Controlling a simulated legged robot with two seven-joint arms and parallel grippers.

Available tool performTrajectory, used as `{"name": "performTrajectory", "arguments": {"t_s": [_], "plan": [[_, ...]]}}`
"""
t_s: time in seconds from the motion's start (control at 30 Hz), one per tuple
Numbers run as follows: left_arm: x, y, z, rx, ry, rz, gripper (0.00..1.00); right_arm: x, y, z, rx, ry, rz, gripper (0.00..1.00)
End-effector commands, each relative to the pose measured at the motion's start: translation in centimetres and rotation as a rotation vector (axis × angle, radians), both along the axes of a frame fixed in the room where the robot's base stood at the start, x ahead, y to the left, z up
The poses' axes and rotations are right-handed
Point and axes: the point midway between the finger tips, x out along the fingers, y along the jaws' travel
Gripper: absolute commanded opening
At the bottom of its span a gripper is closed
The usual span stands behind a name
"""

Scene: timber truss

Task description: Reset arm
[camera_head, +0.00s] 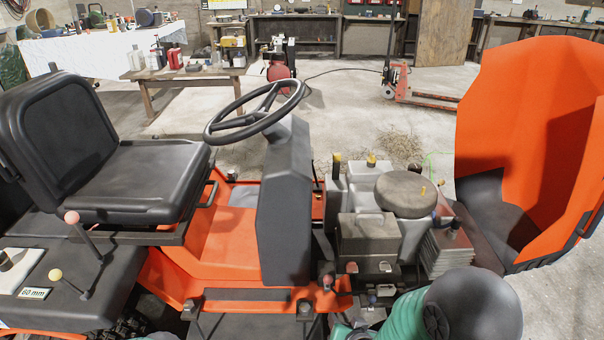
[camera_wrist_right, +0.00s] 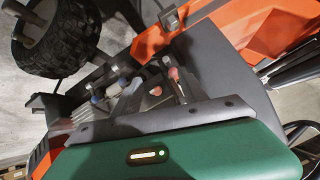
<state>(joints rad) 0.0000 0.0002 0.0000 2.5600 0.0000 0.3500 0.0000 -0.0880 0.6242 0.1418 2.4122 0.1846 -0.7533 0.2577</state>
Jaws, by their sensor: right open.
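My right gripper (camera_wrist_right: 157,97) shows in the right wrist view, its green housing across the bottom and dark fingers spread apart, with nothing visibly held. In the head view my right arm (camera_head: 405,318) comes in at the bottom right, and its fingertips are hard to make out. It is low in front of the open engine (camera_head: 385,225) of an orange ride-on mower (camera_head: 220,245). Small red and blue caps (camera_wrist_right: 173,73) show beyond the fingers; whether they touch cannot be told. My left gripper is not in view.
The mower's black seat (camera_head: 125,180), steering wheel (camera_head: 255,112) and dark console (camera_head: 287,205) stand left of the engine. The raised orange hood (camera_head: 530,130) stands to its right. Behind are a bottle-covered bench (camera_head: 185,75) and a pallet jack (camera_head: 400,85) on open concrete floor.

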Motion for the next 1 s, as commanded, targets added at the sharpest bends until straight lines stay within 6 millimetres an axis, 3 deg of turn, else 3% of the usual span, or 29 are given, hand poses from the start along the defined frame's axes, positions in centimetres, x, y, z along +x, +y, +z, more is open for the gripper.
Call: {"name": "performTrajectory", "arguments": {"t_s": [0.03, 0.47, 0.5, 0.67, 0.9, 1.0], "plan": [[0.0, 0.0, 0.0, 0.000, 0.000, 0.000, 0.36, -1.0, -1.1, 1.3, -0.037, 0.061, 0.031, 0.50], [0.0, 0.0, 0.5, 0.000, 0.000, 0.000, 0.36, -16.6, -8.5, 7.6, -0.242, 0.600, 0.239, 0.50], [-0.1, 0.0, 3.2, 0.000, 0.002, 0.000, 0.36, -16.3, -8.3, 10.1, -0.240, 0.598, 0.241, 0.50], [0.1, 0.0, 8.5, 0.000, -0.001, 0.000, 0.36, -16.2, -8.2, 15.2, -0.238, 0.599, 0.240, 0.50], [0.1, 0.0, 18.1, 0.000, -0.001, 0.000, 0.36, -16.2, -8.2, 24.8, -0.238, 0.598, 0.239, 0.50], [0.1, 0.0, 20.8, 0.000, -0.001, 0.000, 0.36, -16.2, -8.2, 27.5, -0.237, 0.598, 0.238, 0.50]]}}
